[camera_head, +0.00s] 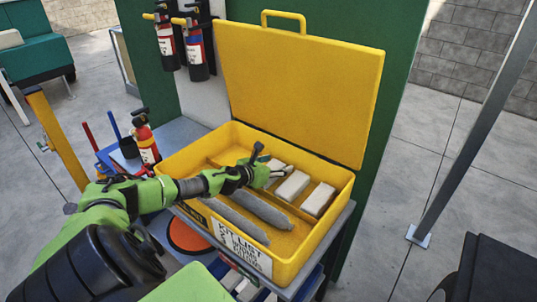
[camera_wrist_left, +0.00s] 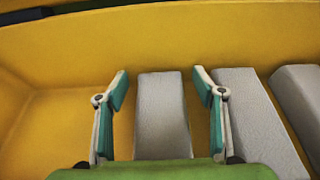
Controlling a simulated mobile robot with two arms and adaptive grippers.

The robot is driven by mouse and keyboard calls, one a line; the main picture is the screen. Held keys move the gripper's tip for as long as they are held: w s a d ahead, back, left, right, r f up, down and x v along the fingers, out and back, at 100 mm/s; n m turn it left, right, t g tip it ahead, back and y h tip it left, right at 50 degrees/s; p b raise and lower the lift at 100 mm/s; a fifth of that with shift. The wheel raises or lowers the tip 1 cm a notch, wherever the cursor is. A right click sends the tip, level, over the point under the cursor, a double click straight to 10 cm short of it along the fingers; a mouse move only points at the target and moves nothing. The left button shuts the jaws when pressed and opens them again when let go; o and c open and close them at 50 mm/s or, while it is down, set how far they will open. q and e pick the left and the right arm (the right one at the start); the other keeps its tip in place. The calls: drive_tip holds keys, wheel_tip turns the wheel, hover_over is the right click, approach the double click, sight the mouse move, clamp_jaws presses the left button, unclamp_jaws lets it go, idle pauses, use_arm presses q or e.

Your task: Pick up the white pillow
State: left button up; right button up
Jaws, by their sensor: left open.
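Three white pillows lie in a row inside the yellow box (camera_head: 335,236): a left one (camera_head: 279,167), a middle one (camera_head: 292,186) and a right one (camera_head: 318,199). My left gripper (camera_head: 267,164) is open inside the box at the left pillow. In the left wrist view the open fingers (camera_wrist_left: 160,76) stand one on each side of a pillow (camera_wrist_left: 162,115), with a gap on both sides. Its near end is hidden behind my green gripper body. Two more pillows (camera_wrist_left: 252,115) (camera_wrist_left: 301,85) lie to the right. My right gripper is not in view.
Two grey rolls (camera_head: 235,217) (camera_head: 262,208) lie at the front of the box. The yellow lid (camera_head: 300,90) stands open behind. A fire extinguisher (camera_head: 146,138) stands left of the box; others hang on the wall (camera_head: 199,52). A grey post (camera_head: 470,140) rises at right.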

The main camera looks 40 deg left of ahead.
use_arm(q)
drive_tip(key=c, duration=1.2)
